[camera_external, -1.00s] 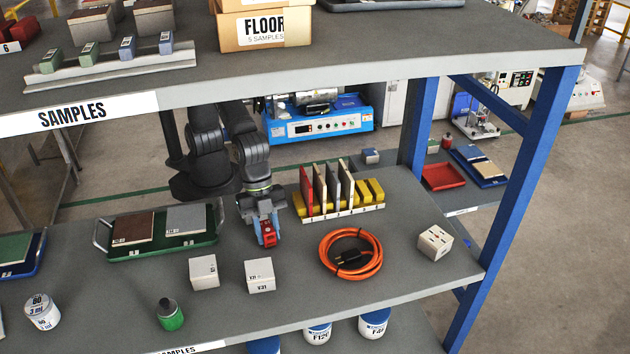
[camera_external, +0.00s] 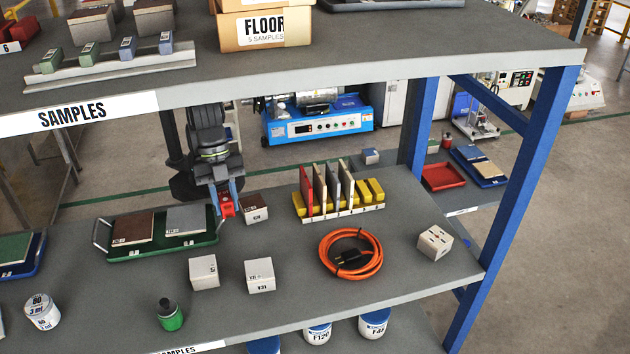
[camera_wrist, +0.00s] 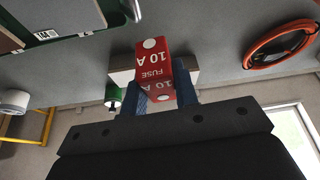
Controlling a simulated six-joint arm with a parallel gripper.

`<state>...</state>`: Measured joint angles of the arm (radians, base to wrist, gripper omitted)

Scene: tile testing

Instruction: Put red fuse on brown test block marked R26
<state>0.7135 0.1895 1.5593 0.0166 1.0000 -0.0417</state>
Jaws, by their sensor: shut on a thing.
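The red fuse (camera_external: 227,208) is held between the fingers of my gripper (camera_external: 227,204), above the shelf in the external view. In the wrist view the fuse (camera_wrist: 153,66) shows "FUSE 10 A" between the blue fingers of my gripper (camera_wrist: 160,97). A brown-topped block (camera_external: 254,209) stands just right of the gripper and fuse in the external view. Its front marking is too small to read surely. The fuse appears apart from it. I cannot make out this block in the wrist view.
A green tray (camera_external: 148,252) with brown and grey tiles lies to the left. Two pale blocks (camera_external: 204,271) (camera_external: 260,275) stand in front. A yellow rack (camera_external: 341,207) with upright tiles, an orange cable coil (camera_external: 351,254) and another block (camera_external: 435,243) are to the right. The upper shelf (camera_external: 370,60) overhangs.

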